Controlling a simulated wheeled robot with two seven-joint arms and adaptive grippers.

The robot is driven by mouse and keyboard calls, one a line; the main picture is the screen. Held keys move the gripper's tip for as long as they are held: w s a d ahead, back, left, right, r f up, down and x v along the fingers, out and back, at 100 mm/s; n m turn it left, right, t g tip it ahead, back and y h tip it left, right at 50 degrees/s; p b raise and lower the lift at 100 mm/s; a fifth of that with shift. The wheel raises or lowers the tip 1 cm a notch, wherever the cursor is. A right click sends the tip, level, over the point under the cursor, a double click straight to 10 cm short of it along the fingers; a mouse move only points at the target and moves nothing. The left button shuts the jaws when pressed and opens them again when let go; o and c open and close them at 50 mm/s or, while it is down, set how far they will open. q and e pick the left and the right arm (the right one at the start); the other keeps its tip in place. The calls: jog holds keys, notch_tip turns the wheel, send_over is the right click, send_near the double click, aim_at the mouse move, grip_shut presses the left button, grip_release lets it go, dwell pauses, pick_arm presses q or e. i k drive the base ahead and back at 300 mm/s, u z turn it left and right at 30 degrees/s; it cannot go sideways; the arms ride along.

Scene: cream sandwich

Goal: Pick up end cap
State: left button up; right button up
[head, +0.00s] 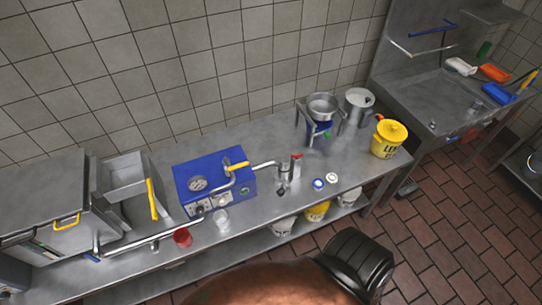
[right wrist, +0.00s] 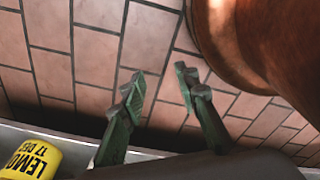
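I cannot tell for certain which part is the end cap. On the steel counter (head: 345,160), a small blue round piece (head: 318,184) and a white round piece (head: 331,177) lie side by side. A metal pipe fitting with a red handle (head: 296,158) stands left of them. A red round piece (head: 182,237) lies near the front edge, further left. My right gripper (right wrist: 162,88) is open, its two green fingers apart with nothing between them, over the tiled floor. My left gripper is not in view.
A blue machine (head: 214,181) with a gauge stands on the counter, beside a clear cup (head: 221,219). A yellow bucket (head: 390,138) stands at the right end. A yellow lemon-labelled container (right wrist: 30,158) is at lower left in the right wrist view. Several buckets sit on the shelf below.

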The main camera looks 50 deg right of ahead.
aim_at(285, 165)
jog(key=z, duration=0.35)
jog(key=i, duration=0.7)
jog(key=z, duration=0.6)
